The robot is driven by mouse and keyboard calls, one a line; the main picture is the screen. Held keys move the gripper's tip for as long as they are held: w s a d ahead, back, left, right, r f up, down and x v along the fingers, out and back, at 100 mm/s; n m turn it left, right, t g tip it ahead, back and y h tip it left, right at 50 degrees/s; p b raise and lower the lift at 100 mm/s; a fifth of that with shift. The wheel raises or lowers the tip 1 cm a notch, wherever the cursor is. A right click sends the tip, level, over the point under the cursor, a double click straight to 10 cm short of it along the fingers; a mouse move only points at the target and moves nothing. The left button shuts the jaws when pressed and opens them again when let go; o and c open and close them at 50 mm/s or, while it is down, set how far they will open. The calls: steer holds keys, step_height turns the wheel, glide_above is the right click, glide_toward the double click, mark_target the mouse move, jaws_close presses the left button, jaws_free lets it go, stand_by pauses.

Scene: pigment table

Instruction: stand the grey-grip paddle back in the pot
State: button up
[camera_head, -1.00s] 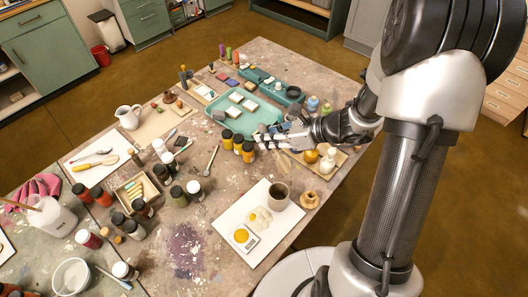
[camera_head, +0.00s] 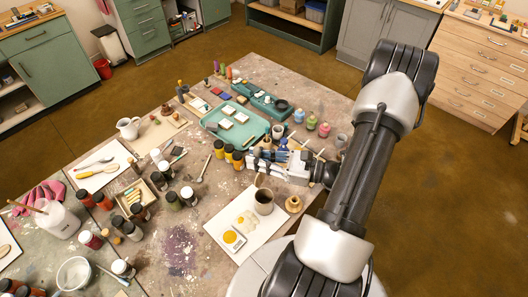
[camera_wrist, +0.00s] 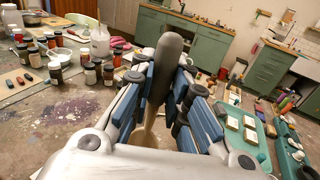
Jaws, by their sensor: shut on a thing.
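The grey-grip paddle stands roughly upright between my fingers. Its dark grey grip (camera_wrist: 173,55) rises above them in the wrist view, with a pale wooden shaft (camera_wrist: 151,130) below. My gripper (camera_head: 268,157) is shut on it above the table; its blue-padded fingers (camera_wrist: 172,100) also fill the wrist view. In the head view a tan lower part of the paddle (camera_head: 257,181) shows under my gripper, close to the left rim of a dark-mouthed cup (camera_head: 264,201), which seems to be the pot. Whether the tip is inside or behind the rim I cannot tell.
The cup stands on a white board (camera_head: 247,246) with yellow yolks and a wooden ring-like piece (camera_head: 293,204) at its right. Yellow-and-black jars (camera_head: 229,153) stand close left of my gripper. A green tray (camera_head: 239,131) lies behind. Bottles (camera_head: 311,122) stand at the right.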

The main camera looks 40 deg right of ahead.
mark_target(262, 182)
steer(key=shift+m+t+h, duration=0.3)
steer(key=shift+t, duration=0.1)
steer(key=shift+s+d+f+b, duration=0.2)
steer(key=shift+f+b, duration=1.45)
steer(key=shift+f, duration=0.4)
steer(key=shift+s+d+f+b, duration=0.2)
steer(key=shift+s+f+b, duration=0.05)
steer(key=shift+f+b, duration=1.6)
steer(key=shift+s+d+f+b, duration=0.2)
steer(key=shift+f+b, duration=1.25)
steer(key=shift+f, duration=0.8)
steer(key=o, duration=0.9)
steer(key=v, duration=1.2)
